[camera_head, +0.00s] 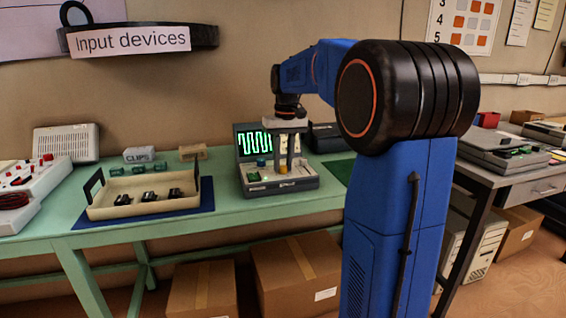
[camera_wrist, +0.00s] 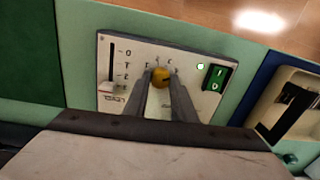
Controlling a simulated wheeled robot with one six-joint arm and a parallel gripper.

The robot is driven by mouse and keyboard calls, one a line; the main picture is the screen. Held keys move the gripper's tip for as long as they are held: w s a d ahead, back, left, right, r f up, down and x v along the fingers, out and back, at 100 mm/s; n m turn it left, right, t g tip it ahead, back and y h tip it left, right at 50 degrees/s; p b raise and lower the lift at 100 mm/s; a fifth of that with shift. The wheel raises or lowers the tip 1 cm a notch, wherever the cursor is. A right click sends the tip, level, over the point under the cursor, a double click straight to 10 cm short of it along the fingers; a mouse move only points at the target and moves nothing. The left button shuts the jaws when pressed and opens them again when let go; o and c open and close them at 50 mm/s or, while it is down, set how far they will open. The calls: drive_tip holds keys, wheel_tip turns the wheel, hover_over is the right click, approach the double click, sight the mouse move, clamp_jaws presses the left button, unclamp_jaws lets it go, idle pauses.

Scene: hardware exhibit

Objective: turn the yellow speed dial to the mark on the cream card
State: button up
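The yellow speed dial (camera_wrist: 161,77) sits on the pale panel of a grey device and also shows small in the head view (camera_head: 283,169). It has a dark mark, and small marks lie around its far side. My gripper (camera_wrist: 160,85) points down at the dial, one finger at each side. The fingers are apart by about the dial's width; whether they press on it is unclear. It also shows in the head view (camera_head: 287,167). A pale cream patch (camera_head: 281,140), perhaps the cream card, is partly hidden behind my fingers; its mark is unreadable.
The panel has a slider (camera_wrist: 106,87) at left and a green switch (camera_wrist: 215,78) at right. A screen with a green wave (camera_head: 254,143) stands at the device's back. A cream tray (camera_head: 150,210) sits left on a blue mat.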

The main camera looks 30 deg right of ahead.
drive_tip(key=c, duration=0.3)
drive_tip(key=n, duration=0.3)
drive_tip(key=shift+n, duration=0.4)
drive_tip(key=shift+w+a+n, duration=0.1)
drive_tip(key=shift+n, duration=1.8)
drive_tip(key=o, duration=1)
drive_tip(key=shift+o, duration=0.2)
drive_tip(key=shift+r, duration=0.15)
